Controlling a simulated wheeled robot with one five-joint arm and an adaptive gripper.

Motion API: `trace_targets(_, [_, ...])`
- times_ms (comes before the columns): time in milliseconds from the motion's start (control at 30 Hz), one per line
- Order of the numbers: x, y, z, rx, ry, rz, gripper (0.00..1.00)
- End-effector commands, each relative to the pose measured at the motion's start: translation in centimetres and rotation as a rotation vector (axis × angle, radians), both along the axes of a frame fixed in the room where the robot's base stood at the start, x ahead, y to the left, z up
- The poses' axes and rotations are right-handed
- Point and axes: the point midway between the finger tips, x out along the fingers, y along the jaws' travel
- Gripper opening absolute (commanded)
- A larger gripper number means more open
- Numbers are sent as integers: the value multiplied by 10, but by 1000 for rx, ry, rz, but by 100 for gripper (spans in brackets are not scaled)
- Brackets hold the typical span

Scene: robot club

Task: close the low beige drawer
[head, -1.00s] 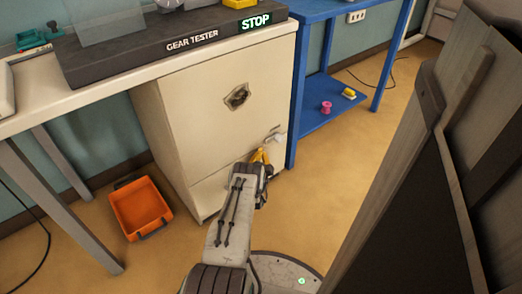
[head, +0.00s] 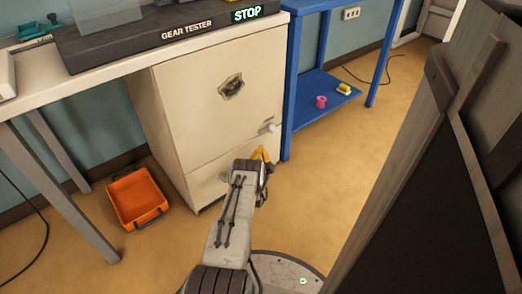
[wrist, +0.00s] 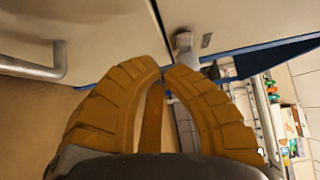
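The beige cabinet (head: 190,105) stands under the left bench, with a large upper front bearing a dark worn emblem. The low beige drawer (head: 208,183) is its bottom front, partly hidden behind my arm; how far it stands out is hard to tell. My gripper (head: 262,154) is in front of the cabinet's lower right part. In the wrist view my two yellow fingers (wrist: 165,72) come together at the tips, with nothing seen held. A silver bar handle (wrist: 45,70) shows left of the fingers on a beige front; a small grey handle (wrist: 184,42) shows beyond the tips.
An orange bin (head: 137,197) lies on the floor left of the cabinet. A blue shelf unit (head: 310,115) stands right of it, with a pink spool (head: 321,102) on its low shelf. A large grey-brown panel (head: 440,200) fills the right. Open floor lies between.

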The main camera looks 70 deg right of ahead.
Motion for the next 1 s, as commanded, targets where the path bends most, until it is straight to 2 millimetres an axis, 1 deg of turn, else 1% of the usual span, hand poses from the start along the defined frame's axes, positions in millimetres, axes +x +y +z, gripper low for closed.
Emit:
trace_targets(67, [-2,9,3,4,1,0,0])
trace_targets(500, [-12,68,2,5,1,0,0])
trace_targets(700, [-15,82,0,4,1,0,0])
trace_targets(1000, [-15,87,0,2,0,0,0])
